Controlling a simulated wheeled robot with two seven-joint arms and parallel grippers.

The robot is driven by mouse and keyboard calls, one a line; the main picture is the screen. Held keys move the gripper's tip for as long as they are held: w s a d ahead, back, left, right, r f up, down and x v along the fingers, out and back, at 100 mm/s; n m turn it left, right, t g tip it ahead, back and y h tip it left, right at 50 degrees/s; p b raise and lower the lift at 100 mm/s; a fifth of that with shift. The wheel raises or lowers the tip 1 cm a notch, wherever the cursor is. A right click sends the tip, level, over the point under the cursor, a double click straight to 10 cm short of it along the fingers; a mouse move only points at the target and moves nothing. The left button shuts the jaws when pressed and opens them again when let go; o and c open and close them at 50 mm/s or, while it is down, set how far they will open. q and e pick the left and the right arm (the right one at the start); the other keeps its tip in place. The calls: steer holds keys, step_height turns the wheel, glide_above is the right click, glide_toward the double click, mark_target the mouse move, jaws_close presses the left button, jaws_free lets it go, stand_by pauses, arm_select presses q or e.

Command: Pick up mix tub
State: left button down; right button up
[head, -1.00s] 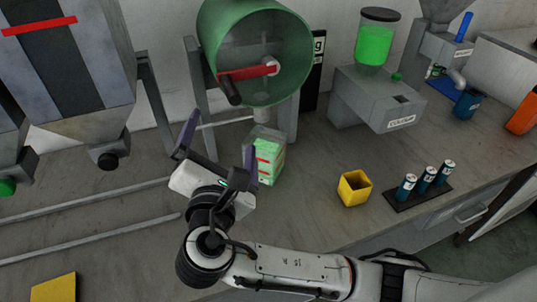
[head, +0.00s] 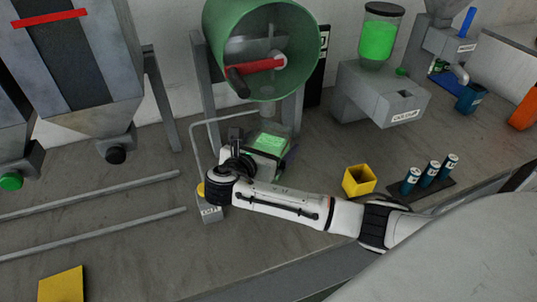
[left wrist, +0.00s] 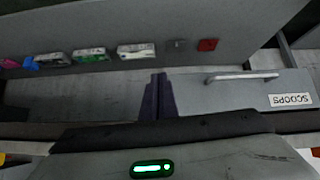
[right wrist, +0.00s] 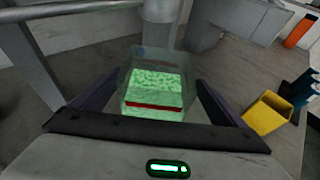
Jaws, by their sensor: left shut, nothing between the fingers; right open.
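The mix tub (head: 268,143) is a clear box with green granules and a red line on its side. It stands under the spout of the green drum mixer. In the right wrist view the tub (right wrist: 155,90) sits between the two fingers of my right gripper (right wrist: 153,100), which are open with a gap at each side. In the head view the right gripper's fingers are mostly hidden behind my arm and the tub. My left gripper (left wrist: 158,96) shows only in the left wrist view, its fingers together and empty, facing a grey drawer front.
The green mixer drum (head: 262,50) with a red handle hangs above the tub. A yellow cup (head: 359,181) and a rack of blue cylinders (head: 430,174) stand to the right. A small block with a yellow knob (head: 207,212) is close to my right wrist. A drawer labelled SCOOPS (left wrist: 240,92) faces the left wrist.

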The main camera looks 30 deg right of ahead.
mark_target(276, 136)
steer(key=x, duration=0.5)
steer(key=shift+w+a, duration=0.1)
steer(key=shift+w, duration=0.2)
steer(key=shift+c, duration=0.5)
steer(key=c, duration=1.4)
steer(key=shift+r, duration=0.1)
steer(key=shift+c, duration=0.8)
steer(key=shift+r, duration=0.1)
